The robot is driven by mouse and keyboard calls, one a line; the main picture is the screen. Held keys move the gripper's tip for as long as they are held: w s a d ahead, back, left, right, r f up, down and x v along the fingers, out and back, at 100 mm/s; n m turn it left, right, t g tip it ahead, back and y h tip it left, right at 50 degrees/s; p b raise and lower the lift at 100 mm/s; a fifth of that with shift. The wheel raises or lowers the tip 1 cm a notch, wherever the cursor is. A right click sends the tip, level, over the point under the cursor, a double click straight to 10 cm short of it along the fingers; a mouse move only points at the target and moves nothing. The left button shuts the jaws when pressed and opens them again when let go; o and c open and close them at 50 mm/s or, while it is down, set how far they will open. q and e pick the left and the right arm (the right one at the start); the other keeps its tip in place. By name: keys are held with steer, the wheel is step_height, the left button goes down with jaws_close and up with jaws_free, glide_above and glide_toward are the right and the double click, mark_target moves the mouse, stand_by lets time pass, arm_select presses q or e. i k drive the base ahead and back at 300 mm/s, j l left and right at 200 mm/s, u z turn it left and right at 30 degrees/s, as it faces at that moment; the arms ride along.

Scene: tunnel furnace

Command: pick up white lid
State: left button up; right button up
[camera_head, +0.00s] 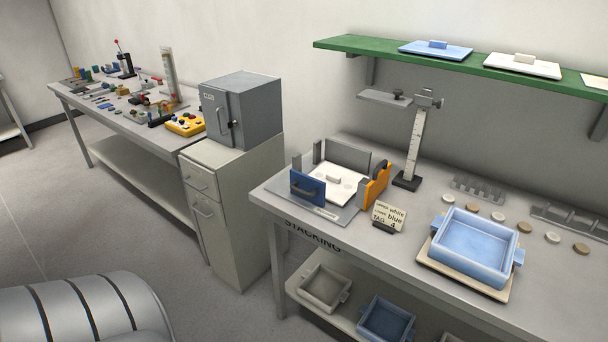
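A white lid (546,69) with a small block handle lies on the green wall shelf, right of a blue lid (451,53). A second flat white piece with a small block handle (345,189) lies in the stacking fixture on the bench, between grey walls, a blue handled plate (307,188) and an orange handled plate (376,185). A small card (390,215) in front of the fixture's right side reads white, blue and TAG 4. Neither of my grippers is in view.
The bench (345,228) carries a blue tray (474,243) on a pale board, an upright gauge (415,145), several round discs and grey racks. The green shelf (370,45) overhangs its back. A grey cabinet (241,110) and cluttered table stand left. Open floor lies in front.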

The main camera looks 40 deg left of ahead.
mark_target(341, 184)
steer(key=u, duration=1.05)
